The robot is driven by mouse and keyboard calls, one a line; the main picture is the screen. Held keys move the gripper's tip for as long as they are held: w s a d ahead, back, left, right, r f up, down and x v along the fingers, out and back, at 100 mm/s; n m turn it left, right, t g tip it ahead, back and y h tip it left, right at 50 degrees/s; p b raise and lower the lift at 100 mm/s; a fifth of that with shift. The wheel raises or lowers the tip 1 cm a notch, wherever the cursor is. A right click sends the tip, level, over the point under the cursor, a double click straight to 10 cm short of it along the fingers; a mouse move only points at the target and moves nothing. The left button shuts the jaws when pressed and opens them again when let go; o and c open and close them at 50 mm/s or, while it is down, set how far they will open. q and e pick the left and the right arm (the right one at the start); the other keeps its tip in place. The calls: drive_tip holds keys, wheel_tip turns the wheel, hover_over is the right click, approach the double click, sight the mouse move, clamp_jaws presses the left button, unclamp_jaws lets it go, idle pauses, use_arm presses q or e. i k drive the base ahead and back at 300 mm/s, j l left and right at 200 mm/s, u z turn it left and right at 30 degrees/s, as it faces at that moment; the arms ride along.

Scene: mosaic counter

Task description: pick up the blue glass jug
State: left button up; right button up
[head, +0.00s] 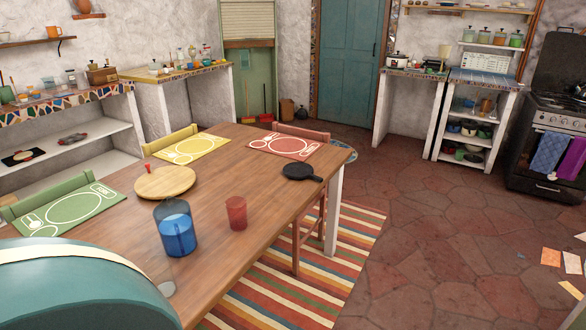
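The blue glass jug (178,236) stands upright on the wooden dining table (225,165), near its front left part in the head view. Its lower part is bright blue and its upper part is darker and see-through. I cannot make out a handle. Nothing visible touches it. Neither my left gripper nor my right gripper shows in the head view.
A red tumbler (236,213) stands right of the jug and a round wooden board (165,182) lies behind it. A black pan (302,172) lies near the table's right edge. A large teal rounded shape (100,295) fills the lower left corner. Tiled floor at right is mostly clear.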

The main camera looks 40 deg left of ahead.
sight(173, 217)
drive_tip(key=i+u, duration=0.35)
drive_tip(key=i+l+u, duration=0.2)
drive_tip(key=i+u, duration=0.15)
drive_tip(key=i+l+u, duration=0.3)
drive_tip(key=i, duration=0.2)
drive_tip(key=i+l+u, duration=0.2)
drive_tip(key=u, duration=0.25)
drive_tip(key=i+l+u, duration=0.25)
drive_tip(key=u, duration=0.15)
drive_tip(key=i+l+u, duration=0.15)
drive_tip(key=l+u, duration=0.3)
drive_tip(key=i+l+u, duration=0.1)
drive_tip(key=l+u, duration=0.15)
drive_tip(key=u, duration=0.2)
drive_tip(key=l+u, duration=0.4)
drive_tip(key=i+l+u, duration=0.3)
drive_tip(key=i+l, duration=0.15)
